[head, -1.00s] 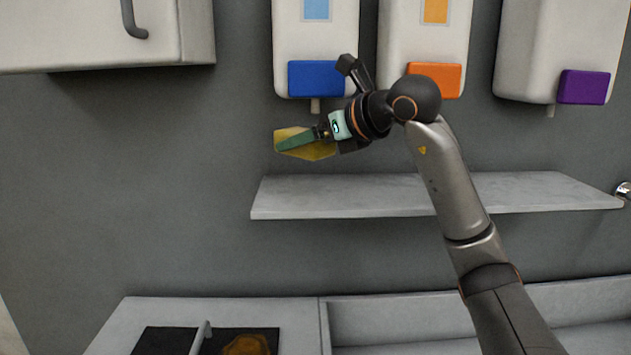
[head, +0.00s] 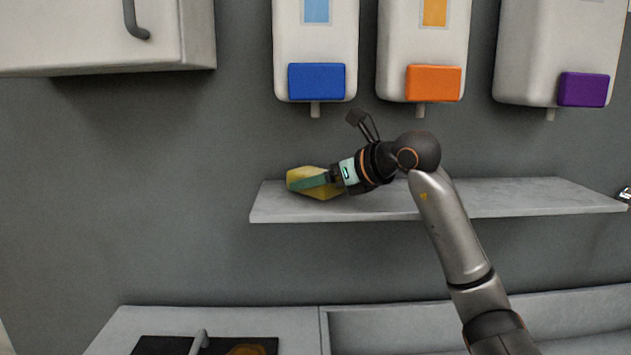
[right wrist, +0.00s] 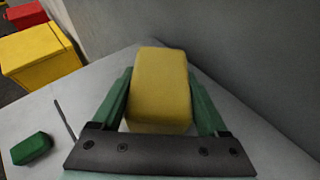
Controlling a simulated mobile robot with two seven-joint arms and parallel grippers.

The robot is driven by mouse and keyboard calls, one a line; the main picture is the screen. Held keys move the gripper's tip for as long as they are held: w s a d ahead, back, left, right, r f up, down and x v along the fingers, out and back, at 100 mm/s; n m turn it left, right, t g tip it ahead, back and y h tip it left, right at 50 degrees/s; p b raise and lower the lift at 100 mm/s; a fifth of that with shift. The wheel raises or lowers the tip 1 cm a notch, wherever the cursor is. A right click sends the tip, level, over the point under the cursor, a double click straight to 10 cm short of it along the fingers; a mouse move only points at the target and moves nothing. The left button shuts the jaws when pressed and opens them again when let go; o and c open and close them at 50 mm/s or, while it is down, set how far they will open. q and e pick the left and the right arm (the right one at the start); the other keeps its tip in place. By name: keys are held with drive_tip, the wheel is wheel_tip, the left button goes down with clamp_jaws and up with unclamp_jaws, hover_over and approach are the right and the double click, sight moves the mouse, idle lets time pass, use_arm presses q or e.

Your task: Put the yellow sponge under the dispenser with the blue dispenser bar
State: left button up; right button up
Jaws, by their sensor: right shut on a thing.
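The yellow sponge (head: 322,188) is at the left end of the grey wall shelf, below the dispenser with the blue bar (head: 316,81). It also shows in the right wrist view (right wrist: 160,88), between two green fingers. My right gripper (head: 312,181) is shut on the sponge; its fingers lie along the sponge's sides. In the head view the sponge is at the shelf's height; I cannot tell whether it touches the surface. The blue-bar dispenser's nozzle hangs above it. My left gripper is not in view.
The shelf (head: 520,195) is clear to the right. Dispensers with an orange bar (head: 434,83) and a purple bar (head: 583,90) hang alongside. A cabinet (head: 90,35) is at upper left. In the wrist view, a green block (right wrist: 31,148), a yellow box (right wrist: 40,55) and a red box (right wrist: 25,15) show.

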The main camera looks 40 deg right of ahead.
drive_tip(key=o, duration=1.4)
drive_tip(key=shift+f, duration=0.15)
drive_tip(key=shift+c, duration=0.2)
drive_tip(key=shift+r, duration=0.2)
drive_tip(key=shift+s, duration=0.2)
drive_tip(key=b+v, duration=0.1)
drive_tip(key=v, duration=0.4)
drive_tip(key=shift+d, duration=0.1)
drive_tip(key=b+v, duration=0.1)
drive_tip(key=v, duration=0.5)
drive_tip(key=shift+s+r, duration=0.15)
drive_tip(key=shift+s, duration=0.15)
